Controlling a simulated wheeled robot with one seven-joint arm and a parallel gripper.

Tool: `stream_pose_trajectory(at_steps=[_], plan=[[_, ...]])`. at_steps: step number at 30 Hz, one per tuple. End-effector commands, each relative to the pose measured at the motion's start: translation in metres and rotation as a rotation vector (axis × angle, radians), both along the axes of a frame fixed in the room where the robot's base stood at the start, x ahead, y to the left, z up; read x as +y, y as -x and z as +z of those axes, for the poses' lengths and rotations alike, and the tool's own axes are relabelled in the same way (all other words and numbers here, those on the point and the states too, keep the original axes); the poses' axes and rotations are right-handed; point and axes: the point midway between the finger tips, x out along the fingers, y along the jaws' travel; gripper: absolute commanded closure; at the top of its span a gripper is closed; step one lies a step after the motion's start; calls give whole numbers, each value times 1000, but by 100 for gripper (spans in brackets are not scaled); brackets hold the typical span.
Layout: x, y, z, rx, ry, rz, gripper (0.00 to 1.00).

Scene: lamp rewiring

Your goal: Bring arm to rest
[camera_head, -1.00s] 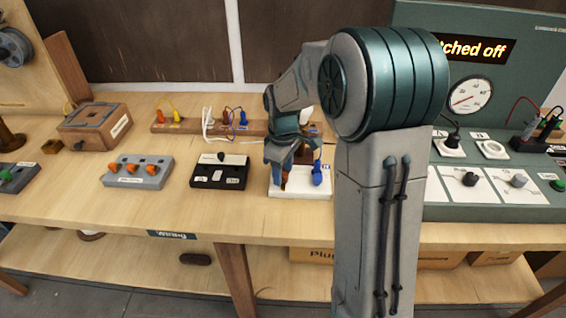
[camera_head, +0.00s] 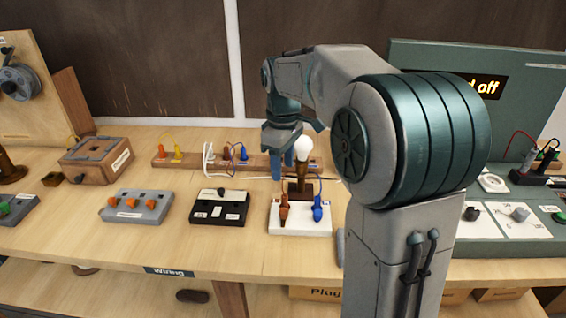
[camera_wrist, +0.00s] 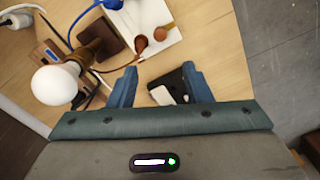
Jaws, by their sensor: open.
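My gripper (camera_head: 277,165) hangs fingers down above the table, behind the white terminal board, just left of the lamp bulb (camera_head: 303,147). In the wrist view its two blue fingers (camera_wrist: 160,88) are apart with nothing held between them. The lamp, with a white bulb and brown holder (camera_head: 300,180), stands upright behind the white board (camera_head: 301,229). An orange plug (camera_head: 284,208) and a blue plug (camera_head: 317,208) stand on that board, with leads running to the lamp. The bulb also shows in the wrist view (camera_wrist: 54,85).
A black switch box (camera_head: 219,208) and a grey block with orange knobs (camera_head: 143,206) sit left of the board. A wooden rack (camera_head: 192,160) with leads lies behind. A green console (camera_head: 480,65) stands at right, partly hidden by my arm. The table front is clear.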

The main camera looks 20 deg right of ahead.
Motion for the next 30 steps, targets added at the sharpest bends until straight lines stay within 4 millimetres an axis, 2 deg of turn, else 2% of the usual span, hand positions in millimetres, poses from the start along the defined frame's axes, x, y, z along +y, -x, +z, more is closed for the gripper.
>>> stream_pose_trajectory(at_steps=[7,11,17,24,30], plan=[[0,2,0,-2,1,-6,55],[2,20,2,-22,8,-68,55],[4,81,-2,-95,11,-293,55],[3,159,-26,-184,-35,-593,55],[3,203,-49,-225,-85,-770,55]])
